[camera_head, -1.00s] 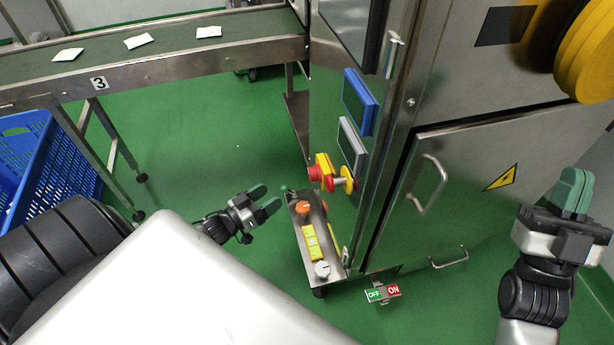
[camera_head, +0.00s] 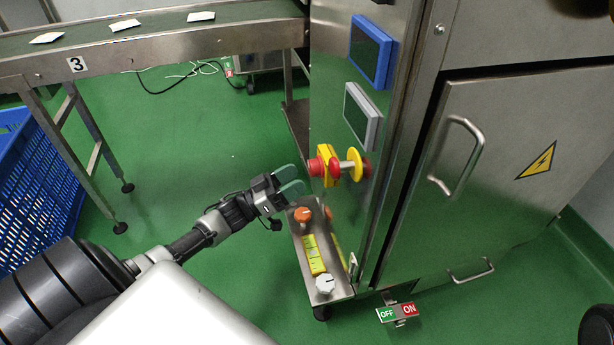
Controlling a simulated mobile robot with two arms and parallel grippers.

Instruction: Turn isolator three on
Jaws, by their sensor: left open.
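No switch in view is labelled as isolator three. A red knob on a yellow mount (camera_head: 327,166) sits on the steel cabinet's side, with a yellow disc and more red right beside it; some of this may be reflection. A green OFF and red ON plate (camera_head: 397,313) is low at the cabinet's foot. My left gripper (camera_head: 288,180) is open and empty, its green fingertips pointing right, just left of the red knob and apart from it as far as I can tell. My right gripper is not in view.
A low steel panel (camera_head: 309,285) carries an orange knob (camera_head: 303,214), a yellow strip (camera_head: 313,254) and a white knob (camera_head: 325,284). The cabinet door (camera_head: 500,170) has handles. Blue and grey screens sit above. A conveyor marked 3 (camera_head: 200,45) and blue crate (camera_head: 40,190) are left.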

